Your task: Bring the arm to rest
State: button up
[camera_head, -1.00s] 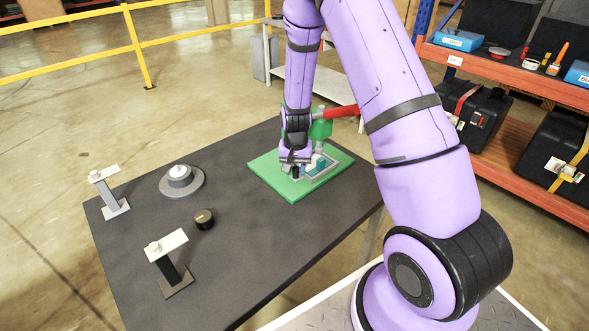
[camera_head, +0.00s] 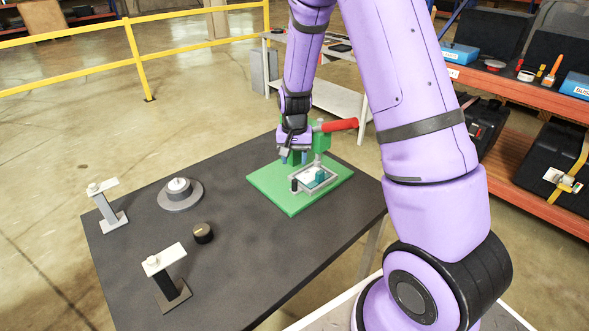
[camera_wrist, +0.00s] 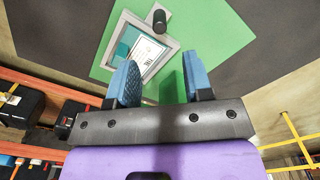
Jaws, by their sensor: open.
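My purple arm reaches over the dark table from the right in the head view. My gripper (camera_head: 294,158) hangs above the green base plate (camera_head: 275,202), near the green press with the red handle (camera_head: 340,125). A grey frame (camera_head: 330,175) with a teal block (camera_head: 320,177) and a white piece lies on the plate. The frame (camera_wrist: 172,45) also shows in the wrist view, beyond the left fingertip, with a black post beside it.
On the table's left stand two stands with white tops (camera_head: 103,186) (camera_head: 166,258), a grey round base (camera_head: 181,197) and a black knob (camera_head: 203,233). Shelves (camera_head: 520,100) are at the right. A grey bench (camera_head: 330,92) stands behind. The table's front middle is clear.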

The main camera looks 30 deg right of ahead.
jog(key=shift+r, duration=0.8)
jog(key=s+a+r+n+t, duration=0.15)
jog(key=s+r, duration=0.35)
jog(key=r, duration=0.5)
jog(key=s+a+r+n+t, duration=0.1)
jog(key=s+a+r+n, duration=0.2)
jog(key=r, duration=0.6)
jog(key=s+a+r+n+t, duration=0.1)
jog(key=s+r, duration=0.4)
jog(key=s, duration=0.5)
jog(key=s+a+r+n+t, duration=0.1)
jog(key=s+r, duration=0.4)
jog(key=s, duration=0.6)
jog(key=shift+r+t, duration=0.15)
jog(key=shift+t, duration=0.2)
